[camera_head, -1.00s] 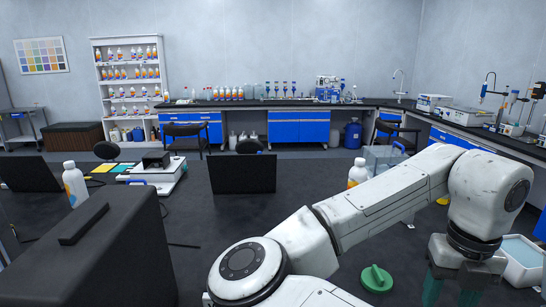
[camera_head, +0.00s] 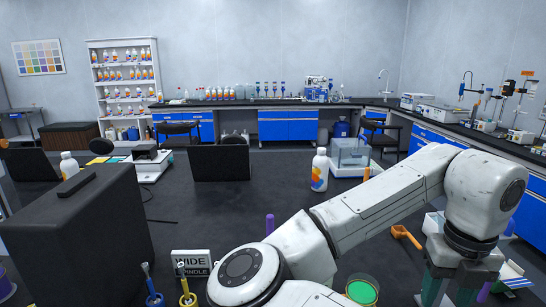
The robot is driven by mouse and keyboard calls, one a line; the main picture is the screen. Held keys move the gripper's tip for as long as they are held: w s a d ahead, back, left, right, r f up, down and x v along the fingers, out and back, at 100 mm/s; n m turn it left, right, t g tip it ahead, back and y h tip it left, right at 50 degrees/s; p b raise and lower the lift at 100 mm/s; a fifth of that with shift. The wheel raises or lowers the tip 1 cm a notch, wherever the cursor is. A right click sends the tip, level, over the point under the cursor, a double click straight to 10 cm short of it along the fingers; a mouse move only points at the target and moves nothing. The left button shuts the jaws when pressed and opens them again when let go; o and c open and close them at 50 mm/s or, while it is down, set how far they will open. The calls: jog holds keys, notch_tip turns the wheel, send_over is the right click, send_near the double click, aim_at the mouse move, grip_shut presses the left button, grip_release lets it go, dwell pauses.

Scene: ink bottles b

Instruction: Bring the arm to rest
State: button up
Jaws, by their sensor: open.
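My white arm reaches from the bottom middle to the right in the head view, bent over the dark table (camera_head: 215,208). My gripper (camera_head: 452,290) hangs from its end at the lower right, pointing down, its two dark green fingers apart. I see nothing held between them. The fingertips are at or below the bottom edge of the picture, so their height above the table cannot be told.
An orange scoop-like tool (camera_head: 405,236) lies by my gripper. A green-topped round container (camera_head: 362,291) stands in front. A white bottle (camera_head: 319,172) and clear-walled box (camera_head: 349,152) stand behind my arm. A black case (camera_head: 85,225) and sign (camera_head: 191,263) are left.

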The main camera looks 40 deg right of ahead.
jog(key=w+d+f+n+h, duration=0.2)
jog(key=w+d+n+h, duration=0.45)
jog(key=n, duration=1.05)
jog(key=w+a+f+n+t, duration=0.3)
jog(key=f+n, duration=0.5)
jog(key=n, duration=0.4)
jog(key=s+a+f+n+g+y, duration=0.1)
jog(key=s+a+f+n+y, duration=0.2)
jog(key=a+f+n, duration=0.5)
jog(key=s+a+f+n+y, duration=0.3)
jog(key=s+a+f+n, duration=0.3)
jog(key=a+f, duration=0.6)
jog(key=a+n, duration=0.1)
jog(key=n, duration=0.1)
jog(key=shift+a+n+g, duration=0.15)
jog(key=shift+n+g, duration=0.15)
jog(key=shift+g, duration=0.1)
jog(key=shift+y, duration=0.25)
